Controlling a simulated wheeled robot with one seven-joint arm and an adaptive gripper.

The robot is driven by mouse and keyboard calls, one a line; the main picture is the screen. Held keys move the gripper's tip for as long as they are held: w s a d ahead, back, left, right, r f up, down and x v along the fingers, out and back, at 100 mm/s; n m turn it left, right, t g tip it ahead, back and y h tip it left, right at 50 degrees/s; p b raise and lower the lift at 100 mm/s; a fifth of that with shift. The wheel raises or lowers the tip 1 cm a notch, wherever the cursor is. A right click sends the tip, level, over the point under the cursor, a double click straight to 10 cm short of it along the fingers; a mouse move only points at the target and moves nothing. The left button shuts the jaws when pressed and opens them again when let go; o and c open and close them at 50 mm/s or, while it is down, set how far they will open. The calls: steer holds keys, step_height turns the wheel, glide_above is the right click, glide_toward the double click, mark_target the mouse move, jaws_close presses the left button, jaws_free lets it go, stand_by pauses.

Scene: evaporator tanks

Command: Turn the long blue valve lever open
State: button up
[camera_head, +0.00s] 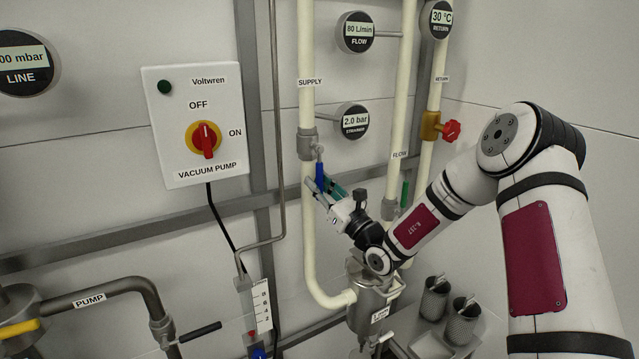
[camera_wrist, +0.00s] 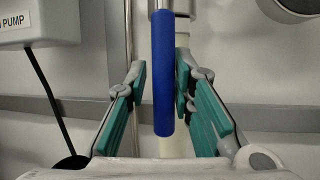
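The long blue valve lever (camera_head: 320,174) hangs straight down from a grey valve (camera_head: 307,144) on the cream SUPPLY pipe (camera_head: 307,110). In the wrist view the blue lever (camera_wrist: 163,85) stands upright between my gripper's two green-padded fingers. My gripper (camera_head: 328,187) is at the lever. In the wrist view my gripper (camera_wrist: 160,92) is open, with a gap on the lever's left and the right finger close to it. I cannot tell whether the right pad touches the lever. The lower part of the lever is partly hidden in the head view.
A green lever (camera_head: 404,194) is on the FLOW pipe, and a red knob (camera_head: 451,131) is on the RETURN pipe. The vacuum pump switch box (camera_head: 195,125) is at left. A strainer gauge (camera_head: 353,121) sits right of the valve. Metal canisters (camera_head: 462,322) stand at lower right.

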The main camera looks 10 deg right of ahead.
steer(key=shift+o, duration=0.4)
steer(key=shift+r, duration=0.1)
steer(key=shift+s+d, duration=0.1)
steer(key=shift+d, duration=0.05)
steer(key=v, duration=1.1)
steer(key=shift+s+f, duration=0.25)
steer(key=shift+s, duration=0.05)
